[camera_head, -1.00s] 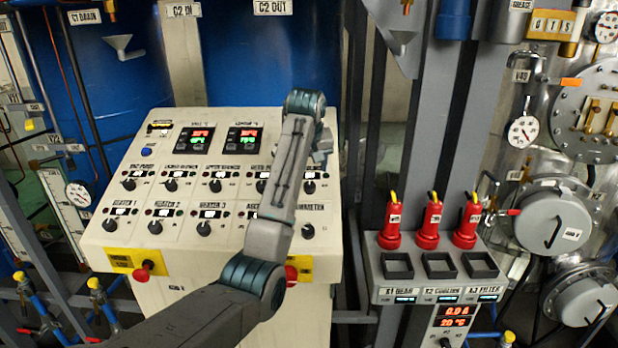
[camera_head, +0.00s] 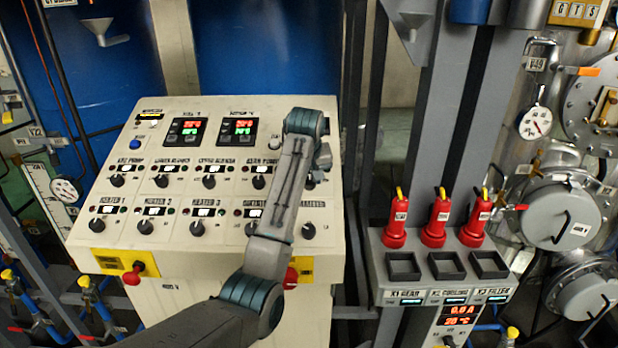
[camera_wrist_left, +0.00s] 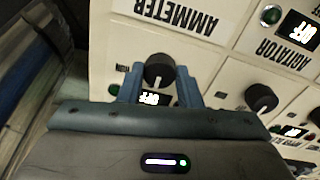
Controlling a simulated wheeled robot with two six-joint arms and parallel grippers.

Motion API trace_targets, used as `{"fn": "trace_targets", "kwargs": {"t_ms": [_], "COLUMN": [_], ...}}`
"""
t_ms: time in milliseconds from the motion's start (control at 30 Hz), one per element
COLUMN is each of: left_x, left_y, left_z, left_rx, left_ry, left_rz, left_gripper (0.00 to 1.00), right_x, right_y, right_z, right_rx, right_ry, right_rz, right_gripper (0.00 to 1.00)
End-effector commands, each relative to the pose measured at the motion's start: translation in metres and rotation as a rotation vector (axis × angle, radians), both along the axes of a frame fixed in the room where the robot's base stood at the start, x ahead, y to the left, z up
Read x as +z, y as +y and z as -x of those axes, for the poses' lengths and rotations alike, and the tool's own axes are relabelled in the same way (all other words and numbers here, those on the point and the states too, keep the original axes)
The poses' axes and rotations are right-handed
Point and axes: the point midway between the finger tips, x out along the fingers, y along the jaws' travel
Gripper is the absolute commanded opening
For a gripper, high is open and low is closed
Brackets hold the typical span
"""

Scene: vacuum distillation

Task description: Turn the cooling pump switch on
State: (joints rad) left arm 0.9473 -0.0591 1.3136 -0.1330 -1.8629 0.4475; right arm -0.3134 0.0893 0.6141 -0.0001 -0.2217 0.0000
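The beige control panel (camera_head: 178,218) carries two rows of dark knobs with small displays. My left gripper (camera_head: 318,172) is at the right end of the upper row, largely hidden behind its own arm. In the left wrist view, its two blue fingers (camera_wrist_left: 159,88) stand open on either side of a black knob (camera_wrist_left: 158,70), with a small gap visible at each side. The knob's display (camera_wrist_left: 155,98) shows OFF. Its name label is hidden by the gripper, so I cannot tell which switch it is. My right gripper is out of view.
The AMMETER label (camera_wrist_left: 177,14) and another knob (camera_wrist_left: 261,97) are close by. Red stop buttons (camera_head: 132,277) stick out at the panel's lower front. Red-handled items (camera_head: 436,222) stand on a grey unit at the right, beside valves and pipes.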

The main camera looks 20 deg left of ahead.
Motion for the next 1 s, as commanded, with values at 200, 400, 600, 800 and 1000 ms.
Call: {"fn": "trace_targets", "kwargs": {"t_ms": [200, 400, 600, 800, 1000], "left_x": [0.000, 0.000, 0.000, 0.000, 0.000], "left_y": [0.001, 0.001, 0.001, 0.001, 0.000], "left_z": [0.000, 0.000, -0.001, -0.001, -0.001], "left_rx": [-0.007, -0.062, -0.184, -0.356, -0.533], "left_ry": [0.000, 0.006, 0.018, 0.037, 0.057], "left_rz": [-0.004, -0.025, -0.073, -0.138, -0.205], "left_gripper": [0.09, 0.09, 0.09, 0.09, 0.09], "right_x": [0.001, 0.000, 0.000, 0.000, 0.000], "right_y": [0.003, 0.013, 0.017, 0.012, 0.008], "right_z": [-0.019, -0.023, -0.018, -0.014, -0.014], "right_rx": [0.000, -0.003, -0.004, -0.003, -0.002], "right_ry": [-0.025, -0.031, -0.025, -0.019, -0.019], "right_rz": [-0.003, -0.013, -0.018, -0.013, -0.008], "right_gripper": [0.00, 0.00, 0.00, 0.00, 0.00]}}
